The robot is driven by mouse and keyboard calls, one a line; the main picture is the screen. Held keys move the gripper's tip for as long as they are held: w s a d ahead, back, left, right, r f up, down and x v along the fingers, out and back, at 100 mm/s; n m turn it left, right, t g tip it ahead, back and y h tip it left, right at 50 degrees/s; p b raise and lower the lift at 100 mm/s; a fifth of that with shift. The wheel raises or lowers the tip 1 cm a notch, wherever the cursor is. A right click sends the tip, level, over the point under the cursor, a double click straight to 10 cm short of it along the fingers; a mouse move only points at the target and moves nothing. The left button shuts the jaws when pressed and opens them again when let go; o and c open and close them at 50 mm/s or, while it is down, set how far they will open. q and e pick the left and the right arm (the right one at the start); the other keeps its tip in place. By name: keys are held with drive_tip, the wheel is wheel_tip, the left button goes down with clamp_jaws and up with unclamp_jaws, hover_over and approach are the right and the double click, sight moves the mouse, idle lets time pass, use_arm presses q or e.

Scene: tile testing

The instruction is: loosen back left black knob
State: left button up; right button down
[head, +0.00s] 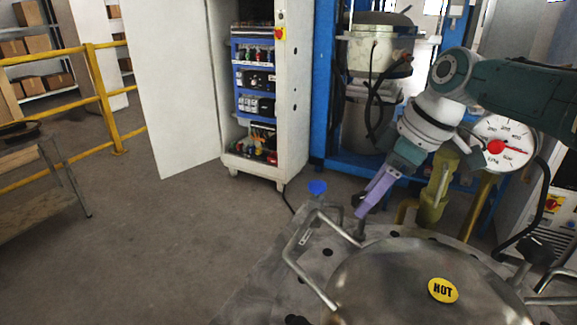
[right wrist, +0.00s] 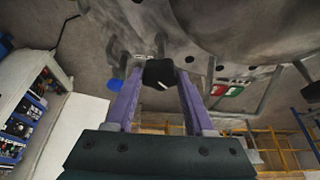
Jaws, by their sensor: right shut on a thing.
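The back left black knob (right wrist: 160,73) shows between the purple fingers of my right gripper in the right wrist view. In the head view only a small dark part of the knob (head: 357,200) shows beside the fingers, at the back left corner of the metal plate. My right gripper (head: 364,210) reaches down from the upper right and is shut on this knob. A round steel lid (head: 385,285) with a yellow HOT label (head: 443,290) lies in front of it. Another black knob (head: 297,320) shows at the bottom edge. My left gripper is not in view.
A curved metal handle (head: 290,250) stands left of the lid. A blue knob (head: 317,187) is just left of my gripper. A pressure gauge (head: 503,143) and yellow pipes (head: 433,195) stand close on the right.

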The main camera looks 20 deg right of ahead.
drive_tip(key=shift+c, duration=1.3)
unclamp_jaws()
drive_tip(key=p+v, duration=0.3)
drive_tip(key=v, duration=0.7)
